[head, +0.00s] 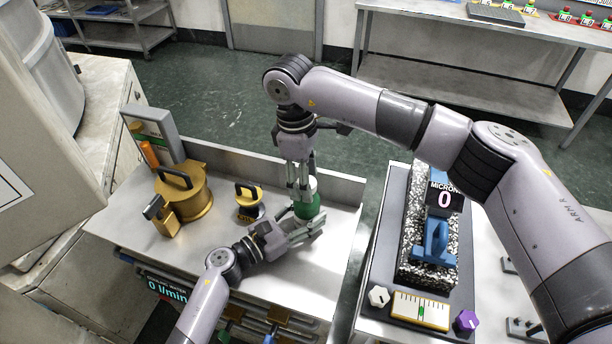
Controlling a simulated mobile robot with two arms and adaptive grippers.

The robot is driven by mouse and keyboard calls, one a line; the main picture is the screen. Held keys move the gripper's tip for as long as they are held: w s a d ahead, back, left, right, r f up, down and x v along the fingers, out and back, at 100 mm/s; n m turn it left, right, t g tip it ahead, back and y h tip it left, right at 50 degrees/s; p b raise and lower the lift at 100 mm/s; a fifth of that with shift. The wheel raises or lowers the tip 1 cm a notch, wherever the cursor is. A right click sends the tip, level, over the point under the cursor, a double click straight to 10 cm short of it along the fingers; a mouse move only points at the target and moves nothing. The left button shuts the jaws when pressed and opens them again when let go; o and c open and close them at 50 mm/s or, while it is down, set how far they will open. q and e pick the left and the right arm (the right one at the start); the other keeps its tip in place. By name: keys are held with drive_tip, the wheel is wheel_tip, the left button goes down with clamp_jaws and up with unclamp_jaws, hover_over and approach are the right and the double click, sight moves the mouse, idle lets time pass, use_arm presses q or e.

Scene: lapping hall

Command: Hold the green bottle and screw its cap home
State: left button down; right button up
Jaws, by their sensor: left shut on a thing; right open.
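The green bottle (306,208) stands upright on the metal bench top (215,252), near its right end. My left gripper (306,230) is shut on the bottle low down, coming in from the front left. A white cap (312,184) shows at the top of the bottle, partly hidden by my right gripper's fingers. My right gripper (301,194) points straight down from above, open, with its fingers around or just beside the cap. I cannot tell whether the fingers touch the cap or how far down the cap sits.
A brass pot with a black handle (184,196) and a smaller brass weight (248,204) stand left of the bottle. A raised metal edge (345,185) runs behind it. To the right, a separate bench holds a speckled block (410,225) with a blue-handled gauge (434,243).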

drive_tip(key=shift+r, duration=2.25)
drive_tip(key=shift+c, duration=0.5)
